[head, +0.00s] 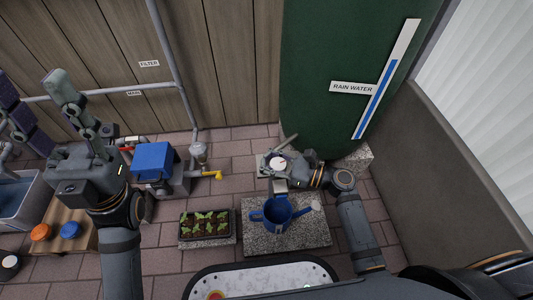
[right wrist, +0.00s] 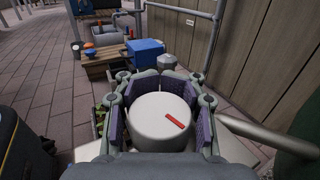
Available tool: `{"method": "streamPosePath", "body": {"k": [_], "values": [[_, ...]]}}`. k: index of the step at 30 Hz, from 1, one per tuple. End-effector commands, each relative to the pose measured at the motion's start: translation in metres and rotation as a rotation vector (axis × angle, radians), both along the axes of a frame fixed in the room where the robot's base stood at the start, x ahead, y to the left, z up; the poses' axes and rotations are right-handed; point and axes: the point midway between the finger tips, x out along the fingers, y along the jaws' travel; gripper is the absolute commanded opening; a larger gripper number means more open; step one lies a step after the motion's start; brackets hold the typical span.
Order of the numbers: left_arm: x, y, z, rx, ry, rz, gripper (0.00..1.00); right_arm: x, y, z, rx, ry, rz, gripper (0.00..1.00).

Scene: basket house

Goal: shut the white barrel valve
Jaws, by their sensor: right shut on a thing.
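The white barrel valve (head: 278,163) is at the foot of the green rain water barrel (head: 345,70) in the head view. In the right wrist view its round white knob (right wrist: 160,122) fills the middle, with a red mark on top pointing down and right. My right gripper (head: 277,171) is shut on the knob, with purple pads (right wrist: 117,122) on both sides of it. My left gripper (head: 42,108) is open at the left of the head view, its fingers wide apart and empty. The valve's body below the knob is mostly hidden.
A blue watering can (head: 278,212) stands on a stone slab (head: 300,240) just below the valve. A seedling tray (head: 207,224), a blue box (head: 155,160) and a yellow tap (head: 213,175) lie to the left. A grey wall (head: 430,180) bounds the right.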

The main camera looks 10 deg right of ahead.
Motion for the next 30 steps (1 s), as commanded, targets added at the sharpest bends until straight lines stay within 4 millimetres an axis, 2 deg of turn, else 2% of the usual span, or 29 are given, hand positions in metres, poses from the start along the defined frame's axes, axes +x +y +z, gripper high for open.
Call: {"method": "streamPosePath", "body": {"k": [1, 6, 15, 30], "values": [[0.000, 0.000, 0.009, -0.002, -0.001, -0.001, 0.40, -0.001, -0.001, 0.003, -0.004, 0.002, 0.046, 0.00], [-0.001, 0.002, 0.020, -0.012, -0.005, -0.007, 0.40, -0.006, 0.002, 0.003, -0.003, 0.004, 0.201, 0.00], [-0.002, 0.005, 0.032, -0.026, -0.010, -0.009, 0.40, -0.015, 0.003, 0.001, -0.002, 0.003, 0.434, 0.00], [-0.003, 0.006, 0.036, -0.031, -0.013, -0.011, 0.40, -0.023, 0.003, -0.002, -0.002, 0.004, 0.608, 0.00]]}}
